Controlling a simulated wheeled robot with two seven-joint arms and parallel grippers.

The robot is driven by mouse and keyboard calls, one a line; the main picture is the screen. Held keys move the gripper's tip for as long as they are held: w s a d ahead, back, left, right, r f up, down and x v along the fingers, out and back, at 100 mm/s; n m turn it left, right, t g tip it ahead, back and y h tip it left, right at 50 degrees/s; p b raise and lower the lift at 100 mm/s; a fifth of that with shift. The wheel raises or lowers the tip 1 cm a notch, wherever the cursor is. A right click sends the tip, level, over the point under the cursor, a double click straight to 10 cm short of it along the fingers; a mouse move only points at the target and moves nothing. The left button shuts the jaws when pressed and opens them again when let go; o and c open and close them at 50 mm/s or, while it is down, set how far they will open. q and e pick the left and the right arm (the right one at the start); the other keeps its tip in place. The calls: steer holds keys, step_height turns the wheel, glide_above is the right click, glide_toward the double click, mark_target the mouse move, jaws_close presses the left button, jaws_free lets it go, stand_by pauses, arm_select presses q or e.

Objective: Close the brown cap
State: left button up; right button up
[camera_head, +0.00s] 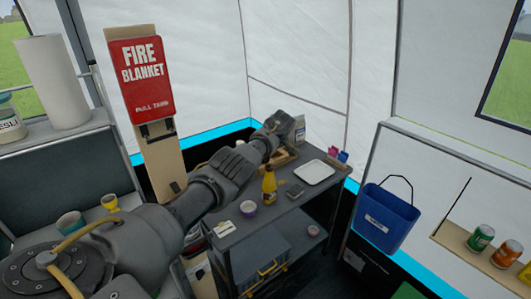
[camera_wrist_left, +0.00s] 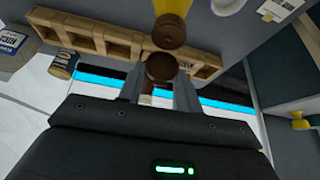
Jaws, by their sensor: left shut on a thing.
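The yellow bottle (camera_head: 269,187) stands upright on the dark table (camera_head: 283,213), just below my left arm in the head view. It also shows at the top of the left wrist view (camera_wrist_left: 172,8), with a brown end facing the gripper. A round brown cap (camera_wrist_left: 160,66) sits between the fingertips of my left gripper (camera_wrist_left: 160,88), which is shut on it. The cap is close to the bottle's brown end; I cannot tell whether they touch. In the head view my own arm hides the fingertips and the cap. My right gripper is not in view.
A white tray (camera_head: 314,172), a purple bowl (camera_head: 248,208) and a small dark item (camera_head: 295,190) lie near the bottle. A wooden crate (camera_wrist_left: 95,38) and a jar (camera_wrist_left: 62,66) are behind. A blue bin (camera_head: 386,218) hangs to the right.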

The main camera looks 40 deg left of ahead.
arm_select(q)
steer(key=shift+s+d+r+y+p, duration=0.1)
steer(key=shift+d+r+y+p, duration=0.2)
steer(key=shift+y+p, duration=0.5)
steer(key=shift+d+f+t+y+p, duration=0.25)
steer(key=shift+d+t+y+p, duration=0.05)
steer(key=shift+y+p, duration=0.3)
steer(key=shift+d+f+y, duration=0.15)
steer(key=shift+d+y, duration=0.05)
steer(key=shift+y, duration=0.5)
steer(key=shift+s+d+f+t+y+b, duration=0.15)
steer(key=shift+d+t+y+b, duration=0.25)
steer(key=shift+y, duration=0.5)
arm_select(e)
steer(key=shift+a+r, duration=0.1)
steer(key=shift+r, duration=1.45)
arm_select(q)
steer(key=o, duration=1)
